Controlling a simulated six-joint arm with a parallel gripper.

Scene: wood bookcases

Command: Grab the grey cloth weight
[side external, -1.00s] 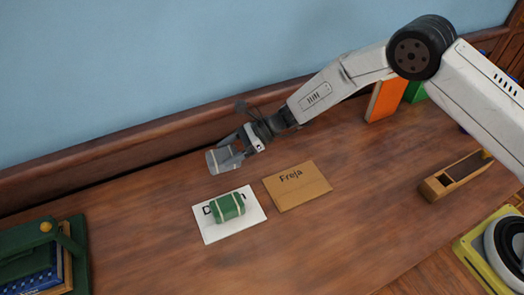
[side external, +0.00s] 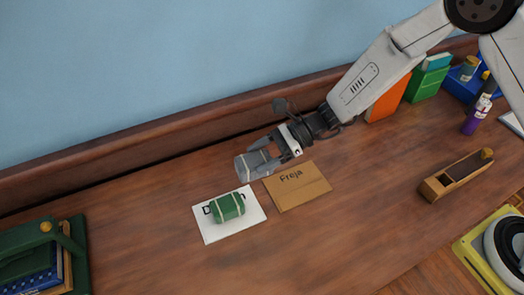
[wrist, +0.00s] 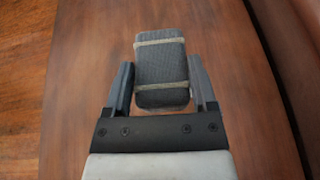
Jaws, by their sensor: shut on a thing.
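The grey cloth weight (side external: 252,164), a small block with pale bands, is held between the fingers of my gripper (side external: 262,159). In the wrist view the weight (wrist: 162,72) sits between the two fingers of my gripper (wrist: 162,92). In the side view it appears above the wooden table, near the left edge of a brown envelope (side external: 298,188) marked "Freja". A green cloth weight (side external: 228,207) with pale bands lies on a white envelope (side external: 212,233), partly covering its writing.
A wooden plane (side external: 455,177), a purple bottle (side external: 477,115) and orange and green boxes (side external: 428,80) are at the right. A raised wooden edge (side external: 130,142) runs along the back. The front middle is clear.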

